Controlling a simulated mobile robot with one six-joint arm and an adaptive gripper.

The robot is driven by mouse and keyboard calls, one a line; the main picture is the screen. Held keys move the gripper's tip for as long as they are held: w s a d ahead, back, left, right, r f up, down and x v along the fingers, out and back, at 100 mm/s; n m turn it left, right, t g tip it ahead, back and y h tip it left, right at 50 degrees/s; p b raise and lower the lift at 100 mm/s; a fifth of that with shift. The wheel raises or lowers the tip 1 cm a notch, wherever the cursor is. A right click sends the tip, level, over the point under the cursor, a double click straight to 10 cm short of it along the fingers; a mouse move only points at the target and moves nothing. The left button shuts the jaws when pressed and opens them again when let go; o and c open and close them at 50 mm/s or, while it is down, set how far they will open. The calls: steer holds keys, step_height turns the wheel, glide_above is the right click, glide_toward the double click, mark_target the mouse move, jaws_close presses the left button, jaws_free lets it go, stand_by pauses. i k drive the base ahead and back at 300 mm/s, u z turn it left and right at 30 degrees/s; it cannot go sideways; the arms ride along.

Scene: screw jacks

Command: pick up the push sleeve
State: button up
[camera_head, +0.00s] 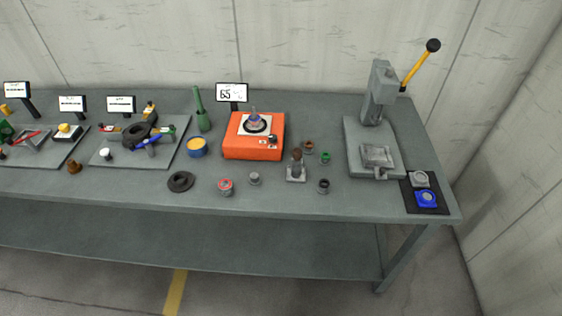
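I cannot tell for certain which part is the push sleeve. Several small round parts stand on the grey-green workbench (300,204). Near the front are a grey cylinder with a red top (226,187), a small plain grey cylinder (254,178) and a dark-topped grey cylinder (323,186). Behind them are a brown part (308,147) and a small green part (326,156). A tall green tube-like object (201,112) stands upright left of the orange device. My gripper is not in view.
An orange device (240,146) with a display (232,92) reading about 65 stands mid-bench. A grey lever press (377,110) stands right, beside a black mat (411,188) with grey and blue parts. Grey trays with tools lie left. The front edge has a clear strip.

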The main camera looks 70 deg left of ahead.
mark_target(297, 159)
steer(key=k, duration=1.7)
steer(key=u, duration=1.5)
steer(key=i, duration=1)
steer(key=u, duration=0.1)
